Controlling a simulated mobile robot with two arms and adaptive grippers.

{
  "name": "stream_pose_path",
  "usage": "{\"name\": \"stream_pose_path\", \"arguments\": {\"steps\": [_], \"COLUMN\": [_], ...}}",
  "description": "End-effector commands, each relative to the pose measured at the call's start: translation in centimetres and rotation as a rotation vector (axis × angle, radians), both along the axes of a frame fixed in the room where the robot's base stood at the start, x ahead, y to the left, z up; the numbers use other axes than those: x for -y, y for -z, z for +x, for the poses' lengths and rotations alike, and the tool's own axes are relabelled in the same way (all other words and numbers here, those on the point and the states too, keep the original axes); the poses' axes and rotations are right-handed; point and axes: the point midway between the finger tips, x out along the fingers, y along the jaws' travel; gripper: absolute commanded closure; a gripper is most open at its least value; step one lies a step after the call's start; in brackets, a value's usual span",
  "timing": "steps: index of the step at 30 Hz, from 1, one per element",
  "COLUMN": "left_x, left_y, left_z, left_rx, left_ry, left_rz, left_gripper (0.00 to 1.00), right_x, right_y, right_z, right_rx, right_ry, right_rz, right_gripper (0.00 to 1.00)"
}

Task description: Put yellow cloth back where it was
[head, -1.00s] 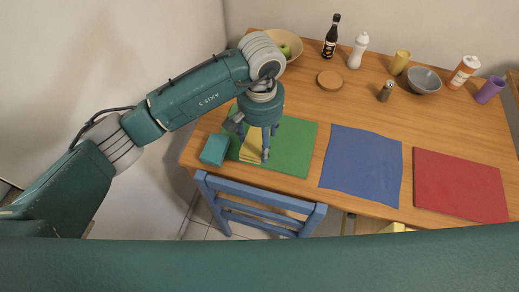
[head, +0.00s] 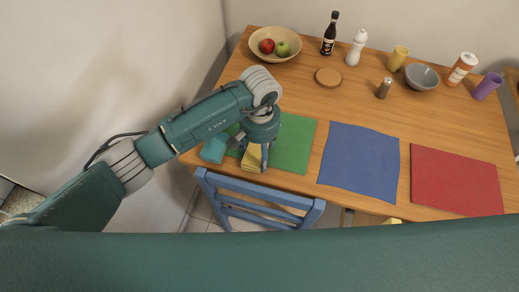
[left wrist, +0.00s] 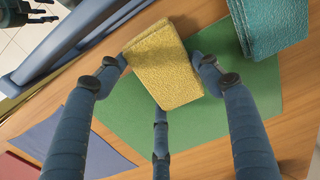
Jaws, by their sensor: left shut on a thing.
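The folded yellow cloth (head: 254,162) is in my left gripper (head: 254,152), by the near edge of the green mat (head: 294,143). In the left wrist view the cloth (left wrist: 165,66) sits between the fingers of the gripper (left wrist: 160,75), which is shut on it. The green mat (left wrist: 190,125) shows beneath it. I cannot tell whether the cloth touches the mat. A folded teal cloth (head: 214,149) lies to its left at the mat's edge, also visible in the left wrist view (left wrist: 272,22). A dark part at that view's upper left may be my right gripper (left wrist: 28,14).
A blue chair (head: 260,187) stands at the near edge. A blue mat (head: 360,160) and a red mat (head: 455,180) lie to the right. At the back are a fruit bowl (head: 258,51), a dark bottle (head: 329,34), a coaster (head: 328,77) and a grey bowl (head: 421,77).

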Motion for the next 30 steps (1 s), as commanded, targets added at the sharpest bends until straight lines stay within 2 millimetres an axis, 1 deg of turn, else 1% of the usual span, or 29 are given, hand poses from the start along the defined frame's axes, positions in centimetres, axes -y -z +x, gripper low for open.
{"name": "stream_pose_path", "arguments": {"steps": [1,2,3,4,12,16,17,20,27,30], "left_x": [0.0,0.0,0.0,0.0,0.0,0.0,0.0,0.0,0.0,0.0], "left_y": [0.3,0.1,0.1,0.1,0.1,-0.5,-0.6,-2.1,-7.4,-9.3], "left_z": [0.1,0.0,0.0,0.0,0.0,-0.1,0.0,0.2,0.2,0.2], "left_rx": [0.001,0.001,0.001,0.001,0.000,-0.002,0.001,0.007,0.008,0.005], "left_ry": [0.000,0.000,0.000,0.000,0.000,-0.001,0.000,0.001,0.001,0.000], "left_rz": [0.001,0.000,0.000,0.000,0.000,0.000,0.000,-0.001,0.001,0.000], "left_gripper": [0.56,0.29,0.21,0.16,0.16,0.16,0.16,0.16,0.16,0.16], "right_x": [0.0,0.0,0.0,0.0,0.0,0.0,0.0,0.0,-0.1,-0.1], "right_y": [0.4,0.2,0.1,0.1,0.1,-0.6,-0.3,0.4,2.0,2.4], "right_z": [0.0,0.0,0.0,0.0,0.0,0.0,0.0,0.0,0.0,-0.1], "right_rx": [0.000,0.000,0.000,0.000,0.000,0.000,0.000,0.000,0.000,0.000], "right_ry": [0.000,0.000,0.000,0.000,0.000,0.000,0.000,0.000,0.000,0.000], "right_rz": [0.000,0.000,0.000,0.000,0.001,0.001,0.001,0.001,0.001,0.001], "right_gripper": [0.60,0.60,0.60,0.60,0.60,0.60,0.60,0.60,0.60,0.60]}}
